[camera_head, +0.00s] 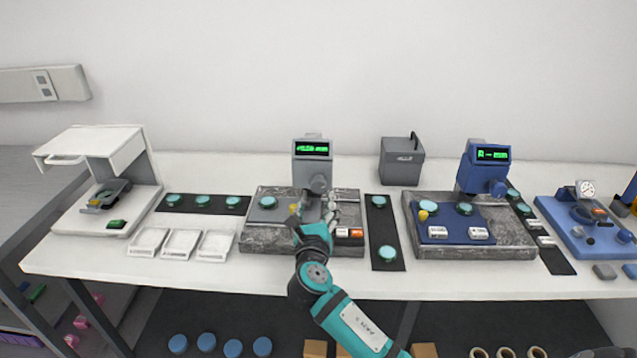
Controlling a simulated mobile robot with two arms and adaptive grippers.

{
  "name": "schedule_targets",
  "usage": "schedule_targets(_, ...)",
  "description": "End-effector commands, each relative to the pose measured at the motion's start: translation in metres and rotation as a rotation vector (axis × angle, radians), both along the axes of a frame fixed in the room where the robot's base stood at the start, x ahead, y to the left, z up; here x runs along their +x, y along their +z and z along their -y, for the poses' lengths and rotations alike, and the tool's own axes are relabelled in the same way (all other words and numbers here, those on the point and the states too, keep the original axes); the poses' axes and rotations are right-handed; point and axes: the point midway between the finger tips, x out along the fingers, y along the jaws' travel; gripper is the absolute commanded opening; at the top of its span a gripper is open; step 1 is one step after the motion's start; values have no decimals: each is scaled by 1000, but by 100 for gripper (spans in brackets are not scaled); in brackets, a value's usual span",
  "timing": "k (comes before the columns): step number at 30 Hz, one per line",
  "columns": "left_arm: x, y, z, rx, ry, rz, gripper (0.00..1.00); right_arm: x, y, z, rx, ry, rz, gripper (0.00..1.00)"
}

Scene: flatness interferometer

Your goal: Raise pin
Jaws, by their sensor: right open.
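The grey flatness interferometer (312,150) stands on a granite slab (262,240), with a green-lit display on its head. A small yellow knob (293,208) shows on this slab, just left of my right gripper; I cannot tell whether it is the pin. My right gripper (314,207) is open, below the grey head and above the slab. It hides part of the slab and whatever lies under its fingers. A second, blue interferometer (482,165) stands to the right on its own slab, with a yellow knob (424,213) on a blue plate. My left gripper is not in view.
White trays (182,243) and a dark mat with teal discs (203,202) lie to the left. A dark strip (386,225) with discs separates the two slabs. A grey box (402,160) stands behind. Small labelled blocks (350,233) sit close right of my gripper.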

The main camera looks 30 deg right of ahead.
Motion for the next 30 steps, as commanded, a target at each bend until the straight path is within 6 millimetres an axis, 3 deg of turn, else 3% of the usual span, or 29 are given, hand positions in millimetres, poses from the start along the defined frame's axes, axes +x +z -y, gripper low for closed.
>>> schedule_targets(6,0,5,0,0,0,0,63,41,2,26,-1,-3,0,62)
schedule_targets(13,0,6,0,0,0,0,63,71,0,44,0,-2,0,62)
schedule_targets(26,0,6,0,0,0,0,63,80,0,50,1,0,0,62)
schedule_targets(30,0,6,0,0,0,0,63,80,0,50,1,0,0,46)
